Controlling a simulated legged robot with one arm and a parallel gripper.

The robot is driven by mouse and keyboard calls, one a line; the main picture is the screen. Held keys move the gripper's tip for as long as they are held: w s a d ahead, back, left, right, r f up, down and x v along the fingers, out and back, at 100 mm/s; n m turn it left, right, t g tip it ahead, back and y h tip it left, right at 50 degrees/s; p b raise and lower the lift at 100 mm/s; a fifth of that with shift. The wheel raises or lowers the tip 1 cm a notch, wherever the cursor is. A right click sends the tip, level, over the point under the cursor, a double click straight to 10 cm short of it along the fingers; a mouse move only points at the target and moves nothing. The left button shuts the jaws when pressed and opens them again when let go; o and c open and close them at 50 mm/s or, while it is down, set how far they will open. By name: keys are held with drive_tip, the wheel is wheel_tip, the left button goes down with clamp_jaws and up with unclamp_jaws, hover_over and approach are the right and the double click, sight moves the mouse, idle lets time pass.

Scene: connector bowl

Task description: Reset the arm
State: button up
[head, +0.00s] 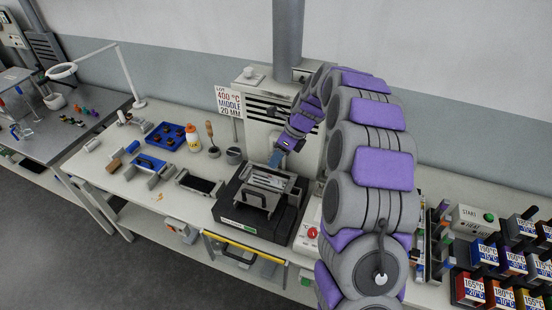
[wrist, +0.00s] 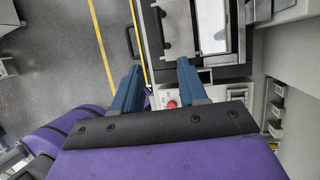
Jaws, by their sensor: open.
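My gripper (head: 275,159) has blue fingers and hangs above the black machine base on the bench, close to the grey press. In the wrist view its two fingers (wrist: 159,66) are spread apart with nothing between them. My purple and grey arm arches up from the lower right and down to the press. A metal plate with a handle (head: 262,192) lies on the black base (head: 231,207), below the gripper and apart from it. The wrist view shows this plate's pale panel (wrist: 212,25) beyond the right finger.
The press (head: 253,88) with a sign stands right behind the gripper. A red button (head: 312,233) is right of the base; it also shows in the wrist view (wrist: 171,104).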

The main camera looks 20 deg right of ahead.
idle(0.3)
drive_tip(key=s+a+r+n+g+h+b, duration=0.1)
drive_tip(key=s+a+r+n+b, duration=0.15)
drive_tip(key=s+n, duration=0.65)
drive_tip(key=s+a+r+n+g+h+b, duration=0.15)
drive_tip(key=s+a+n, duration=0.3)
drive_tip(key=s, duration=0.75)
drive_tip(key=s+d+f+n+h+b, duration=0.1)
drive_tip(key=s+d+n+b, duration=0.1)
drive_tip(key=s+n, duration=0.4)
drive_tip(key=s+d+f+n+h+b, duration=0.1)
drive_tip(key=s+n, duration=0.5)
drive_tip(key=s, duration=1)
drive_tip(key=shift+s+d+f+b, duration=0.2)
drive_tip(key=shift+d+f+b, duration=0.15)
drive_tip(key=shift+f+b, duration=0.35)
drive_tip(key=shift+h, duration=0.25)
